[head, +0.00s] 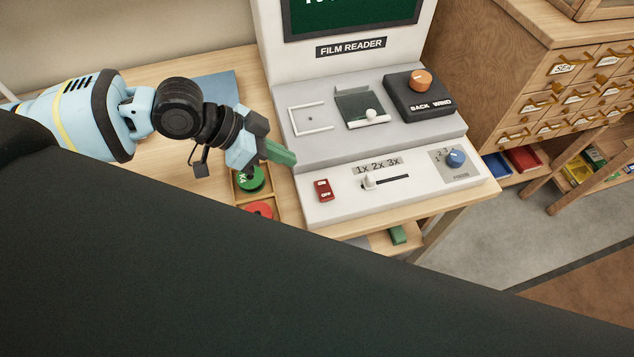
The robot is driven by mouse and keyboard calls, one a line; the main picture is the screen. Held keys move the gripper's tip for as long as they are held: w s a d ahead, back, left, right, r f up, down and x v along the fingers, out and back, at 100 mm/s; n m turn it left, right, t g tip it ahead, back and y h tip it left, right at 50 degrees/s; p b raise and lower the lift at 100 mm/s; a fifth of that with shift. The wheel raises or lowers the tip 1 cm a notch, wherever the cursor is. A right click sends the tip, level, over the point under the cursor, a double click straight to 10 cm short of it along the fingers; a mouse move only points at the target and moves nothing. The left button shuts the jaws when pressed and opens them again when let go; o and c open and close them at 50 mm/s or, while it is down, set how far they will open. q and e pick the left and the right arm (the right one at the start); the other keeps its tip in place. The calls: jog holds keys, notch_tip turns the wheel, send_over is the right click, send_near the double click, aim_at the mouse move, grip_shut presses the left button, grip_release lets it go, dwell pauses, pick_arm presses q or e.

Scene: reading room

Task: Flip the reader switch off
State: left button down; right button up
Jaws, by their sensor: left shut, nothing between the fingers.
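The film reader (350,47) stands on a wooden desk, its dark green screen showing part of some white text. The reader switch (323,190) is a small red rocker marked ON and OFF, at the left of the reader's sloped front panel. I cannot tell which side is pressed. My left gripper (292,158) comes in from the left, shut and empty. Its green fingertips are beside the reader's left edge, up and left of the switch, and look apart from it. My right gripper is not in view.
The front panel also has a white slider (370,181) and a blue focus knob (456,158). An orange knob (421,80) sits above. A wooden tray (275,208) with green and red reels lies under my left gripper. A drawer cabinet (560,75) stands right.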

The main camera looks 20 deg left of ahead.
pick_arm(q)
jog(key=shift+s+a+f, duration=0.1)
jog(key=shift+s+a, duration=0.1)
jog(key=shift+a, duration=0.25)
jog(key=shift+n, duration=0.3)
jog(key=shift+f, duration=0.1)
send_near(331, 192)
jog(key=w+d, duration=0.2)
jog(key=d, duration=0.1)
jog(key=shift+d, duration=0.1)
jog(key=f, duration=0.2)
jog(key=shift+s+d+f, duration=0.15)
jog(key=shift+d+f, duration=0.15)
jog(key=shift+f, duration=0.1)
jog(key=shift+s+f, duration=0.1)
jog(key=shift+f, duration=0.45)
